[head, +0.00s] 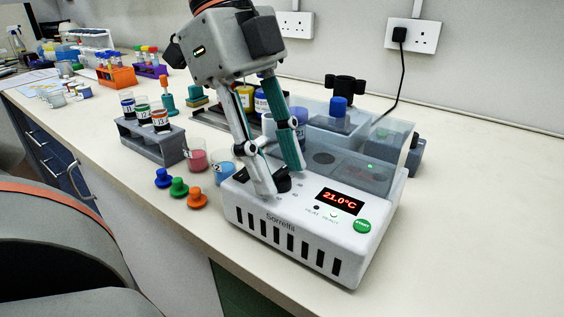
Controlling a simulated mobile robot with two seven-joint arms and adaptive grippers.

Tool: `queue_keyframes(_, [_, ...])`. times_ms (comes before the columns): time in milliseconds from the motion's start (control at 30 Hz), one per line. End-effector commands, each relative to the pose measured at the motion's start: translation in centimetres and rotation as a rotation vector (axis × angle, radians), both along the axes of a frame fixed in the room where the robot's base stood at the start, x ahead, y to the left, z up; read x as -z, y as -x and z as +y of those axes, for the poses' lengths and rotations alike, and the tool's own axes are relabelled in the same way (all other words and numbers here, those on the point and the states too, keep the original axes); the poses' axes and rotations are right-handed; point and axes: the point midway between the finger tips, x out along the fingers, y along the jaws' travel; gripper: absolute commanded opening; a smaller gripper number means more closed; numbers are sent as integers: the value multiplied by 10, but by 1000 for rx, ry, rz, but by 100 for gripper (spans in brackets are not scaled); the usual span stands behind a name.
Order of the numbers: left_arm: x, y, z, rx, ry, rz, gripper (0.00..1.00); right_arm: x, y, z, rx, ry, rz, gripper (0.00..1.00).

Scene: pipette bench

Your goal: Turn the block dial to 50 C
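The heating block unit (258,229) is a white box at the bench's front, with the name Sorrelfi on its face. Its red display (340,201) reads 21.0°C, and a green button (362,226) sits right of it. The black dial (283,184) is on the top at the left, partly hidden by my fingers. My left gripper (281,179) points down over it, one fingertip on the dial's near left side and the other on its far right side. The fingers are apart; whether they press on the dial I cannot tell. My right gripper is not in view.
A clear lid (372,157) covers the unit's back. A grey vial rack (152,143), a pink beaker (197,159), a blue beaker (223,170) and blue, green and orange (197,200) knobs stand left. The bench is clear to the right.

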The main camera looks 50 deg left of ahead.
Motion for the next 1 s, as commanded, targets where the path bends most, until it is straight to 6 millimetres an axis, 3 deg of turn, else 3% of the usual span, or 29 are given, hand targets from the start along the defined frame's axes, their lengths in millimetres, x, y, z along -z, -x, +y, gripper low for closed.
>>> queue_keyframes(267, [0, 0, -1, 0, 0, -2, 35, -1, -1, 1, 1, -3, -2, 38])
queue_keyframes(400, [0, 0, -1, 0, 0, -2, 0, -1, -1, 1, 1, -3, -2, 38])
queue_keyframes(767, [1, 0, -1, 27, 1, -1, 0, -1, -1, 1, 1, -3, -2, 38])
queue_keyframes(1000, [1, -1, 0, 146, 0, 2, 0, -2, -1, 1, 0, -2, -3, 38])
